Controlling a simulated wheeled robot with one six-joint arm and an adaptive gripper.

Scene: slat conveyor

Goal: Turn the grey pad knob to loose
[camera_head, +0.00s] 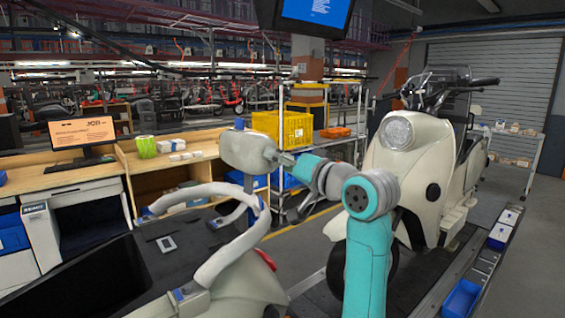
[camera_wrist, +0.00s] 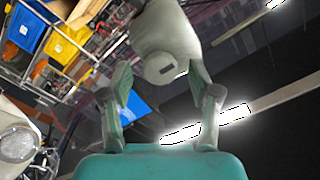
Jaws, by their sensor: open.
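My gripper (camera_head: 284,159) reaches left from the teal arm in the head view. Its tip is close against the right side of a pale grey rounded body (camera_head: 248,150), above the curved white rail of the near scooter. In the wrist view my gripper (camera_wrist: 159,75) is open. A pale grey rounded part (camera_wrist: 165,40) with a small dark slot on its end sits between and just beyond the fingertips. I take this part to be the grey pad knob, but its label is not visible. I cannot tell whether the fingers touch it.
The near scooter's curved white rail (camera_head: 232,245) stands below and left of my gripper. A large cream scooter (camera_head: 408,175) stands at right on the conveyor. Behind are a wooden bench (camera_head: 165,165) with a monitor (camera_head: 82,133) and a yellow crate (camera_head: 284,126). A screen (camera_head: 312,12) hangs overhead.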

